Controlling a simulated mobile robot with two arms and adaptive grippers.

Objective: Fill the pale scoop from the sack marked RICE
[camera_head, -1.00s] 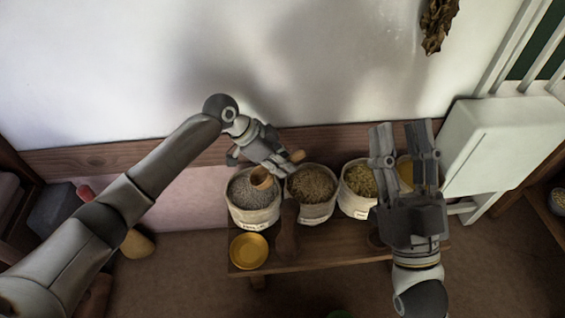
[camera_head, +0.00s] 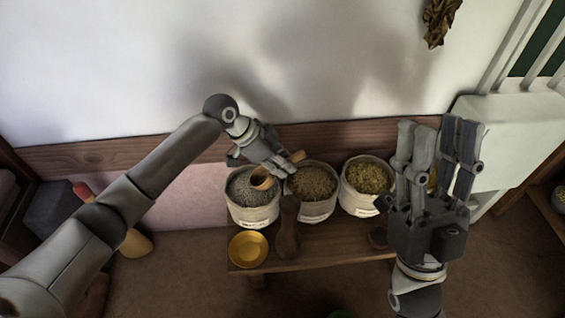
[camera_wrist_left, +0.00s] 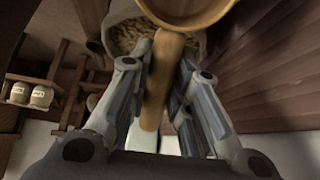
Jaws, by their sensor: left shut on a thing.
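The pale scoop (camera_head: 261,181) has its round bowl over the left sack of grey grain (camera_head: 255,213). My left gripper (camera_head: 283,166) is shut on its handle; the wrist view shows the handle (camera_wrist_left: 163,75) between the fingers (camera_wrist_left: 160,92) and the bowl (camera_wrist_left: 190,12) at the top. I cannot see whether the scoop holds grain. A sack of brown grain (camera_head: 318,208) stands in the middle, a sack of yellow-green grain (camera_head: 355,203) to its right. The sack labels are too small to read. My right gripper (camera_head: 440,135) is open and empty, right of the sacks.
The sacks stand on a low wooden bench (camera_head: 325,243). A yellow dish (camera_head: 248,249) lies at its front left. A dark brown object (camera_head: 287,228) stands before the middle sack. The wall is close behind. A white cabinet (camera_head: 510,140) is at the right.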

